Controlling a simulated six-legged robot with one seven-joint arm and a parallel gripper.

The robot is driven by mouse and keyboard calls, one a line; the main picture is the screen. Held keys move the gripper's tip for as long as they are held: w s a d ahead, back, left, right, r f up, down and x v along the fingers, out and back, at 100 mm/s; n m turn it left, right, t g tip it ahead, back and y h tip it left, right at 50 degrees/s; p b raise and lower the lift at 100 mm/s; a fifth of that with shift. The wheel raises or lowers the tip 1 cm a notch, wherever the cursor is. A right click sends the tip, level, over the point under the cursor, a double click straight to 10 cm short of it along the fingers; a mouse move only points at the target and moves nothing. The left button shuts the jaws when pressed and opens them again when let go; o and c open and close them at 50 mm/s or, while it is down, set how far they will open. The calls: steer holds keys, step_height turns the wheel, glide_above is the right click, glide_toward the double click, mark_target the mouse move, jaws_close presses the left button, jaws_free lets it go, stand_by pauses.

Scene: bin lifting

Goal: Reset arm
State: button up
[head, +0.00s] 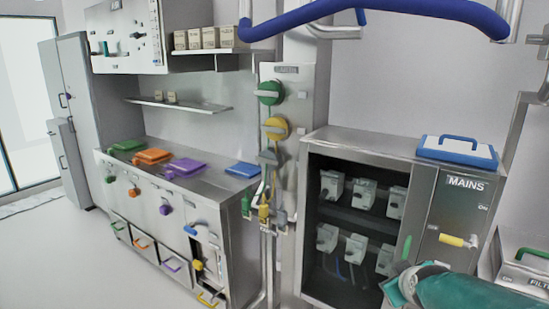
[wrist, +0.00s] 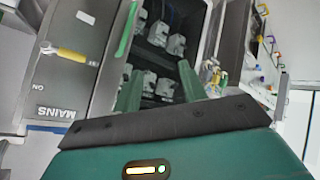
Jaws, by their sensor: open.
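My gripper (wrist: 160,84) shows in the wrist view as two green fingers spread apart with nothing between them. They point toward the open-fronted grey cabinet (wrist: 202,52) that holds several light switch-like blocks. In the head view my teal arm (head: 465,292) is at the lower right, in front of the cabinet's MAINS panel (head: 452,215). The fingertips are hard to make out there.
The MAINS panel has a yellow handle (head: 457,240); a green handle (head: 407,248) is beside it. A counter (head: 205,172) with coloured lids stands left. Floor (head: 60,250) at far left is clear.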

steer(key=s+a+r+m+g+y, duration=0.1)
steer(key=s+a+r+m+g, duration=0.1)
steer(key=s+a, duration=0.4)
steer(key=s+a+r+m+g, duration=0.1)
steer(key=s+a+m+g, duration=0.1)
steer(key=s+a, duration=0.5)
steer(key=s, duration=0.6)
steer(key=shift+s+r+y, duration=0.3)
steer(key=shift+r+y, duration=0.05)
steer(key=shift+y, duration=0.05)
steer(key=shift+c, duration=0.2)
